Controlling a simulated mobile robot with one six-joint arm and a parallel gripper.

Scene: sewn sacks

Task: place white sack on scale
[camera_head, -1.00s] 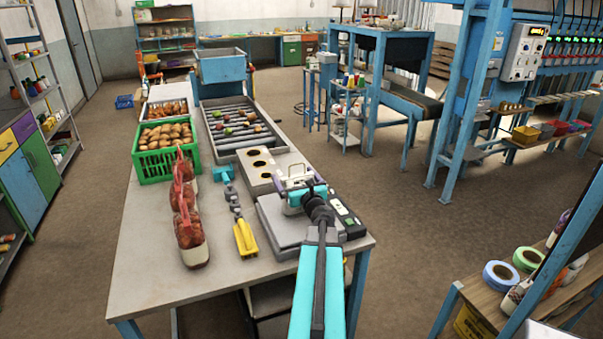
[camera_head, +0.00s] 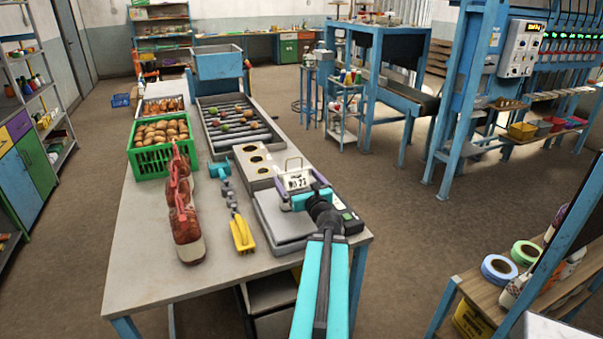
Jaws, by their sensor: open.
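The scale's pale flat platform (camera_head: 285,248) is at the front right of the table, with a dark panel with a green mark (camera_head: 349,222) at its right. My gripper (camera_head: 303,182) is over its far part, open, with purple fingers apart. A small white piece with dark lettering (camera_head: 297,181) shows between or just beyond the fingers, with a thin pale loop above it. I cannot tell whether it is the white sack. No other white sack is clear. My teal arm hides part of the scale's right side.
Behind are a green crate (camera_head: 160,158) of brown produce and a roller tray (camera_head: 240,125). The table's front left is clear.

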